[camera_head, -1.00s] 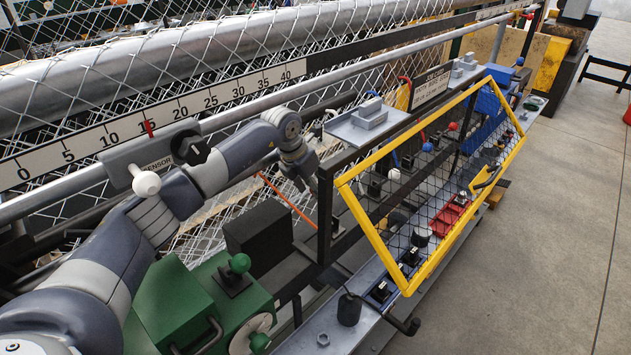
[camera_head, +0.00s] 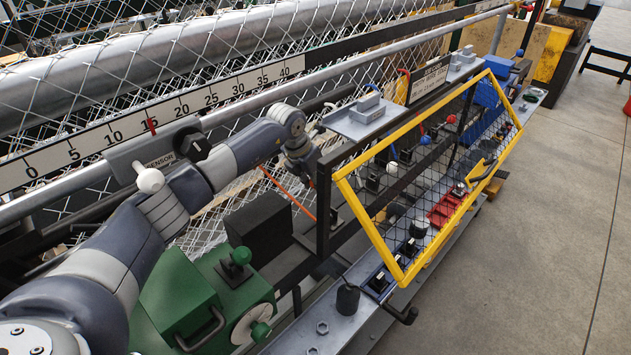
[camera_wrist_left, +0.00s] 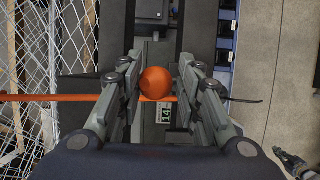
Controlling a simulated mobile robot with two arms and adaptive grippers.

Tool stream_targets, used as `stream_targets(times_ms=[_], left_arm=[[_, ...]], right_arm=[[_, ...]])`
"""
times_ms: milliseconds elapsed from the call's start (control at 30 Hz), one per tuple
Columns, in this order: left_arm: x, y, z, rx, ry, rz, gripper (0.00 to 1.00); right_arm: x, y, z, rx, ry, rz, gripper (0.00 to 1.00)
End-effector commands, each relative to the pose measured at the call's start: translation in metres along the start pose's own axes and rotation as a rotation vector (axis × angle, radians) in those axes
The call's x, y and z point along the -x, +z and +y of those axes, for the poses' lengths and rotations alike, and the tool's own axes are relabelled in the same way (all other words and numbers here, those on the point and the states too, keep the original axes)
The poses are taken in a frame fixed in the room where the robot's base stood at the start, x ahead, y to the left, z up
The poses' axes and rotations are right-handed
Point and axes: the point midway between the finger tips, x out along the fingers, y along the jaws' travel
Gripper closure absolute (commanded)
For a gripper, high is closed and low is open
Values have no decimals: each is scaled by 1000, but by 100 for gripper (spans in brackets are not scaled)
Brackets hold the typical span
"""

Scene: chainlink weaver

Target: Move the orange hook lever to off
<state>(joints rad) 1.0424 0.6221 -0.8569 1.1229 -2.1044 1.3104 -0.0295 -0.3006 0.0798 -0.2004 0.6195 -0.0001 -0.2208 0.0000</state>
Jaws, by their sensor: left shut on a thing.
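The orange hook lever shows as a thin orange rod (camera_head: 284,192) beside the green machine in the head view. In the left wrist view, an orange ball (camera_wrist_left: 157,82) sits between the two fingers, and an orange rod (camera_wrist_left: 45,98) runs in from the left at its level. My left gripper (camera_wrist_left: 158,88) is shut on this ball. In the head view my left gripper (camera_head: 311,178) is by the black frame post, and its fingertips are hard to see. A small grey gripper-like part (camera_wrist_left: 294,163) shows at the lower right of the wrist view; its jaws are unclear.
A yellow-framed mesh guard (camera_head: 435,187) stands right of my left gripper. A grey plate (camera_head: 360,120) with a block is just above it. A green machine (camera_head: 200,300) and a black box (camera_head: 255,231) lie below my arm. Open floor (camera_head: 570,220) is at the right.

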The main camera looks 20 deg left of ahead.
Motion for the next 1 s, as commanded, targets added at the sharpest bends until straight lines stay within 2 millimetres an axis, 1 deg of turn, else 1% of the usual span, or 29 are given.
stream_targets(times_ms=[33, 167, 467, 600, 833, 867, 900, 1000], left_arm=[[0, -1, 5, 1, 12, 0, 100], [1, 0, 2, -17, 45, 1, 100], [8, 2, -15, -87, 216, 2, 100], [11, 3, -16, -93, 244, 2, 100], [12, 3, -15, -91, 245, 2, 100], [12, 3, -15, -91, 245, 2, 63], [12, 3, -15, -91, 245, 2, 54], [11, 4, -17, -92, 242, 1, 53]], right_arm=[[0, 0, -2, -1, -2, 0, 100], [-4, 0, -4, -2, -5, 1, 100], [-23, 1, -5, -2, -5, 1, 100], [-24, 2, -3, -1, -3, 1, 100], [-23, 2, 1, 0, 2, 1, 100], [-23, 2, 1, 0, 2, 1, 100], [-23, 2, 2, 0, 2, 0, 100], [-23, 3, 4, 1, 5, 0, 100]])
